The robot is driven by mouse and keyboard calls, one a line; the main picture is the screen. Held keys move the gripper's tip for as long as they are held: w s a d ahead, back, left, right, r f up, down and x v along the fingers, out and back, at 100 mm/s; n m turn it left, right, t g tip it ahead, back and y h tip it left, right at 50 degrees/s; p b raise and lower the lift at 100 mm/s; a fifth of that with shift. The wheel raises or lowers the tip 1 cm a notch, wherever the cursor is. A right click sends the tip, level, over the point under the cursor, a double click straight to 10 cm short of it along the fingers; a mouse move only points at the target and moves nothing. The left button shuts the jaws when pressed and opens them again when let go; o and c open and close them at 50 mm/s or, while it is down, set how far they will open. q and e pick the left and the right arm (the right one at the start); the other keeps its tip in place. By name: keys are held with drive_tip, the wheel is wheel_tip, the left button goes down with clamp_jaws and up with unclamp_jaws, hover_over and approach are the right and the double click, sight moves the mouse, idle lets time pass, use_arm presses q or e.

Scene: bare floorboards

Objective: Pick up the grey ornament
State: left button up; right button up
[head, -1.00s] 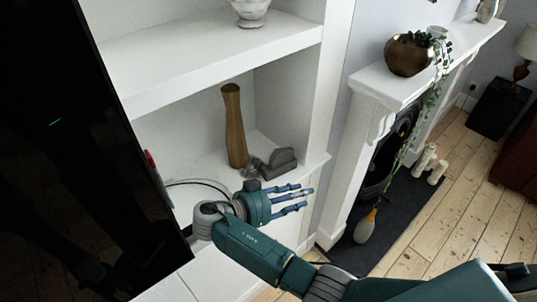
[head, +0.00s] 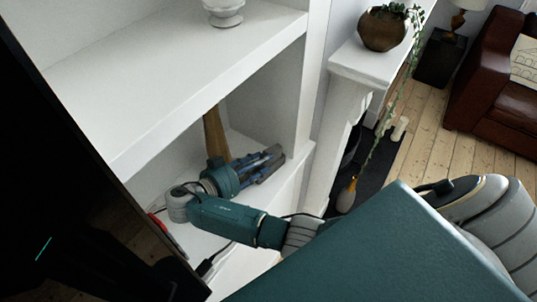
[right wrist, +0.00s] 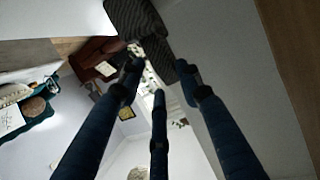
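The grey ornament (head: 271,174) sits on the lower white shelf, partly hidden behind my right gripper's fingers. In the right wrist view it is a dark grey, ribbed shape (right wrist: 136,20) at the top, just beyond the fingertips. My right gripper (head: 262,163) reaches in over the shelf, its blue fingers beside and overlapping the ornament in the head view. In the right wrist view the three fingers (right wrist: 158,82) are spread, with nothing held between them. Whether a finger touches the ornament I cannot tell. My left gripper is not in view.
A tall wooden vase (head: 215,135) stands right behind my right gripper. A white upper shelf (head: 180,80) with a white bowl (head: 224,12) hangs above. A black screen (head: 70,190) is at the left. A white mantel (head: 350,65) with a potted plant (head: 382,30) is at the right.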

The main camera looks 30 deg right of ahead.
drive_tip(key=x, duration=0.2)
drive_tip(key=shift+w+d+p, duration=0.25)
drive_tip(key=shift+d+p, duration=0.05)
drive_tip(key=shift+p, duration=0.1)
drive_tip(key=shift+d+f, duration=0.25)
drive_tip(key=shift+c, duration=0.3)
drive_tip(key=shift+w, duration=0.1)
drive_tip(key=c, duration=0.8)
clamp_jaws()
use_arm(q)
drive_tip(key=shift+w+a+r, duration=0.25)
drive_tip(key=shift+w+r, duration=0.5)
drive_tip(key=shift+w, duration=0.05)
